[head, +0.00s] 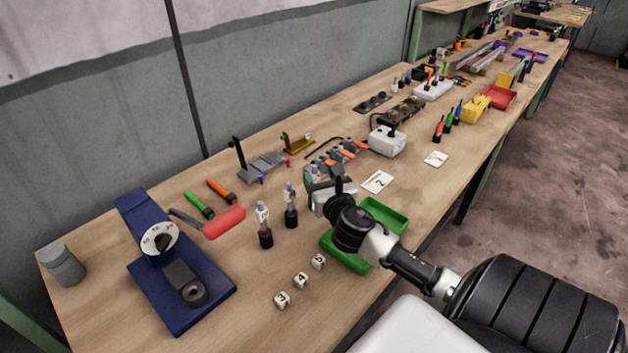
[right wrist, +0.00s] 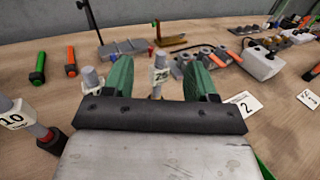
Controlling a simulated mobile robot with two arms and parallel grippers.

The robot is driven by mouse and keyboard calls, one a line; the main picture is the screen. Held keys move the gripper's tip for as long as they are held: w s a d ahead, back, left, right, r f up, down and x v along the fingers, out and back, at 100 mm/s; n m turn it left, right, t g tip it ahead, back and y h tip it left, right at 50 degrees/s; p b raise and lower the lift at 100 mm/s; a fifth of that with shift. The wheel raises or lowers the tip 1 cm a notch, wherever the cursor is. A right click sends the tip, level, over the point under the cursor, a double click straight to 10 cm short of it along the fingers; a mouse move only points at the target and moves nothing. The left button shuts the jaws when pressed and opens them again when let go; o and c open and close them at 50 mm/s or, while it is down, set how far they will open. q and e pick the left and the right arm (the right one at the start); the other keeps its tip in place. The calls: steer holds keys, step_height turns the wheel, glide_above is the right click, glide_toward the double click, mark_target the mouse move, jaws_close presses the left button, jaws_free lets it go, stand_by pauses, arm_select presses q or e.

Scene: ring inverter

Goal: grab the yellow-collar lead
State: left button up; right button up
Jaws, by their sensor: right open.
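My right gripper (head: 322,182) hangs over the table just behind the green tray, its jaws apart with nothing held. In the right wrist view its two green fingers (right wrist: 160,80) frame a grey-topped post with a number label (right wrist: 159,68), which stands beyond them. A thin black cable (head: 322,147) curves behind grey blocks with orange levers (head: 340,153). No yellow collar can be made out on it, so I cannot tell which thing is the yellow-collar lead. My left gripper is not in view.
The green tray (head: 335,245) lies below my right arm. Two labelled posts (head: 264,228) stand left of it, near numbered cubes (head: 300,280). A blue press (head: 185,285) with a red handle fills the left end. A white box (head: 387,142) stands behind card 2 (head: 378,182).

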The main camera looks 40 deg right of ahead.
mark_target(316, 169)
steer(key=x, duration=0.4)
steer(key=shift+w+d+f+p, duration=0.1)
steer(key=shift+d+f+p, duration=0.05)
steer(key=shift+f+p, duration=0.15)
steer(key=shift+w+d+f, duration=0.1)
steer(key=shift+w+d, duration=0.1)
steer(key=shift+w, duration=0.35)
steer(key=shift+s, duration=0.1)
steer(key=shift+c, duration=1)
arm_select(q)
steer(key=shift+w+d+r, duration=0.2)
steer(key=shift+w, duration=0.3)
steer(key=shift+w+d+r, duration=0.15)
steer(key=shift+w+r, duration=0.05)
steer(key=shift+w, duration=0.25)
arm_select(e)
steer(key=c, duration=0.7)
